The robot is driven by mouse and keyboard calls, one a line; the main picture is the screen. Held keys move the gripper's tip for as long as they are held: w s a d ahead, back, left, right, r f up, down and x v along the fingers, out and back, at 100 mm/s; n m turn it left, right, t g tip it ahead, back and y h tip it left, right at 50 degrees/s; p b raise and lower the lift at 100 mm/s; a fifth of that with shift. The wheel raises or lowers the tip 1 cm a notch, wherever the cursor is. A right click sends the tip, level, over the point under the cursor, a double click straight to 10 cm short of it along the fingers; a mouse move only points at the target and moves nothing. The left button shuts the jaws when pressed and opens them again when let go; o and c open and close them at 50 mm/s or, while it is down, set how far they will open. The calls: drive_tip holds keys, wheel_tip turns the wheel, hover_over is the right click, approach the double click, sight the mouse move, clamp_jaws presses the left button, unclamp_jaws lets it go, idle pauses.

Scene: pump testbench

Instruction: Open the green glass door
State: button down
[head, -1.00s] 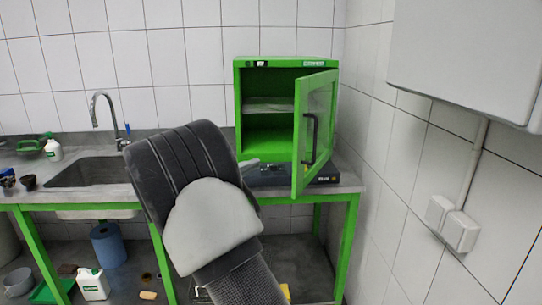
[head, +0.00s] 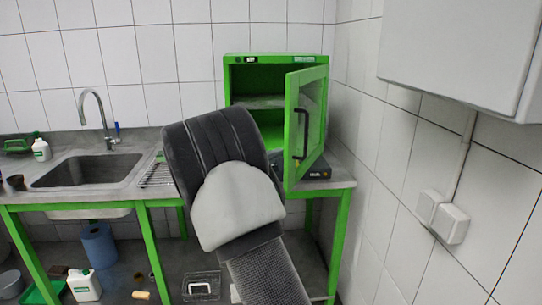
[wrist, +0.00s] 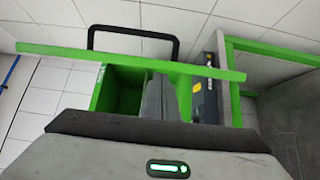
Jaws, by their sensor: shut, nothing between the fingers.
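The green-framed glass door (head: 306,125) of the green cabinet (head: 276,58) stands partly open, swung out from its right side. Its black handle (head: 301,134) is on the outer face. In the wrist view, the door's green edge (wrist: 60,51) crosses the picture, with the handle (wrist: 132,31) sticking out beyond it. My gripper (wrist: 163,90) is shut and empty, on the cabinet side of the door and apart from the handle. Whether it touches the door I cannot tell. In the head view my arm hides most of the gripper and the cabinet's lower left.
A dark box (head: 318,169) lies on the counter below the door. A sink (head: 88,170) and faucet (head: 98,115) are to the left. A tiled wall is close on the right, with a white wall box (head: 455,55) jutting out above.

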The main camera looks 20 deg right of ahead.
drive_tip(key=shift+s, duration=0.1)
drive_tip(key=s+d+b, duration=0.6)
drive_tip(key=s+d, duration=0.2)
drive_tip(key=shift+s+d+b, duration=0.2)
drive_tip(key=shift+s+b, duration=0.05)
drive_tip(key=shift+b, duration=0.05)
